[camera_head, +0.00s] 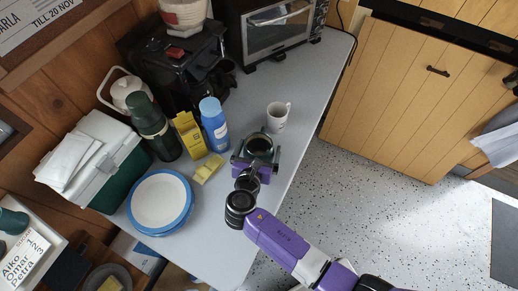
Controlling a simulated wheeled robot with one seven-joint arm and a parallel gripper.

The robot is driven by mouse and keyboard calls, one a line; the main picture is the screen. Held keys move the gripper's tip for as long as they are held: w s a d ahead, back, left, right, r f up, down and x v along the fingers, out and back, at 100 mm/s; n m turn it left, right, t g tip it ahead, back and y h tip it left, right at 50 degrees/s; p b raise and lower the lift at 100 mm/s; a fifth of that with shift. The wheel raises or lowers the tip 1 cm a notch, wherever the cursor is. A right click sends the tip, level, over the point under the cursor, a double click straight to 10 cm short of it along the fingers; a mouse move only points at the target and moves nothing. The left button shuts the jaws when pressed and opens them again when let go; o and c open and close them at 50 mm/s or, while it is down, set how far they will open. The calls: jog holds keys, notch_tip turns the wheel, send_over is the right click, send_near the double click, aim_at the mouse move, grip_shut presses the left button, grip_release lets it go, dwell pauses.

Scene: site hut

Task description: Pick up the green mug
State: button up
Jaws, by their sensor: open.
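The green mug (260,144) stands on the grey counter (305,75), seen from above with a dark inside. My gripper (257,160) reaches over the counter from the lower right, right at the mug. Its jaws are open, one finger toward each side of the mug. The gripper hides the mug's lower part, and I cannot tell whether the fingers touch it.
A white mug (278,116) stands just behind the green one. To the left are a blue bottle (214,125), a yellow box (189,135), a dark green flask (152,127) and blue-rimmed plates (159,202). A coffee machine (178,60) and toaster oven (275,32) stand behind. The counter's right edge is close.

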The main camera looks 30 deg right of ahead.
jog(key=shift+c, duration=0.2)
jog(key=c, duration=1.4)
jog(key=shift+c, duration=0.3)
jog(key=shift+r, duration=0.1)
